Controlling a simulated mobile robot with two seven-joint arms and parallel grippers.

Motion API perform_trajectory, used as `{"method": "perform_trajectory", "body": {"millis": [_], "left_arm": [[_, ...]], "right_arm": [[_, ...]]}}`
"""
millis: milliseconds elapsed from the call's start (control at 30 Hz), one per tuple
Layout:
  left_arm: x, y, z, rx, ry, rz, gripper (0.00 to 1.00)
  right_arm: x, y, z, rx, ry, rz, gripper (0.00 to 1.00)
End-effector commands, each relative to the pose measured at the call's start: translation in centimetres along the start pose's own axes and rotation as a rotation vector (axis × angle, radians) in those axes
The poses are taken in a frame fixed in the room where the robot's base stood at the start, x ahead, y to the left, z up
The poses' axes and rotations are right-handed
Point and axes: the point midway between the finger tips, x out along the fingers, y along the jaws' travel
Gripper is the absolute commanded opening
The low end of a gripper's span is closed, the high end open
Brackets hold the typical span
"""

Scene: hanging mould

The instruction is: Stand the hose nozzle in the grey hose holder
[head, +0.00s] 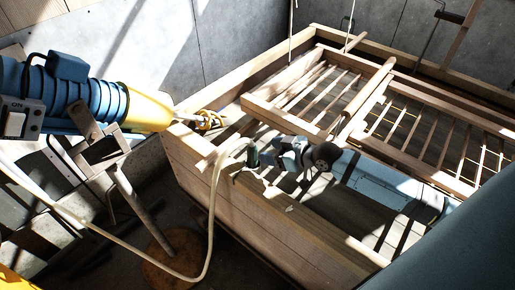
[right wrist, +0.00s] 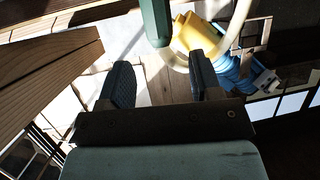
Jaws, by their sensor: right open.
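The hose nozzle (head: 253,156) is a short dark green piece on the end of the cream hose (head: 213,215), at the near wooden rim. My right gripper (head: 272,160) is just to its right, open. In the right wrist view the green nozzle (right wrist: 155,22) shows just beyond the gap between the two open fingers (right wrist: 158,65), with nothing seen gripped. A small dark piece sits on the rim below the nozzle. I cannot tell whether it is the grey hose holder, or whether the nozzle rests in it. My left gripper is out of view.
A wooden mould (head: 205,178) with slatted frames (head: 320,88) fills the middle and right. A blue and yellow machine (head: 150,108) is at the left, above a tilted post on a round base (head: 178,262). The hose hangs in a loop before the mould. Concrete walls stand behind.

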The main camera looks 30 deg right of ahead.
Motion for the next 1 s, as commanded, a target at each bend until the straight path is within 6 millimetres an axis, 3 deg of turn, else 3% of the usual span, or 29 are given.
{"method": "perform_trajectory", "body": {"millis": [233, 833, 933, 1000], "left_arm": [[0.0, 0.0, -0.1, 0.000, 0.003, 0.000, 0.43], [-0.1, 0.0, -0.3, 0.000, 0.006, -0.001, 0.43], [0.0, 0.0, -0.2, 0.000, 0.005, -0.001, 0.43], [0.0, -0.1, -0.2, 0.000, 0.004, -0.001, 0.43]], "right_arm": [[-2.7, 0.0, 0.0, 0.000, 0.000, 0.000, 0.59], [-2.9, 0.0, 0.0, 0.001, 0.000, 0.000, 0.59], [-2.9, -1.0, 0.5, 0.002, -0.022, -0.005, 0.59], [-3.1, -2.6, 1.4, 0.005, -0.063, -0.012, 0.59]]}}
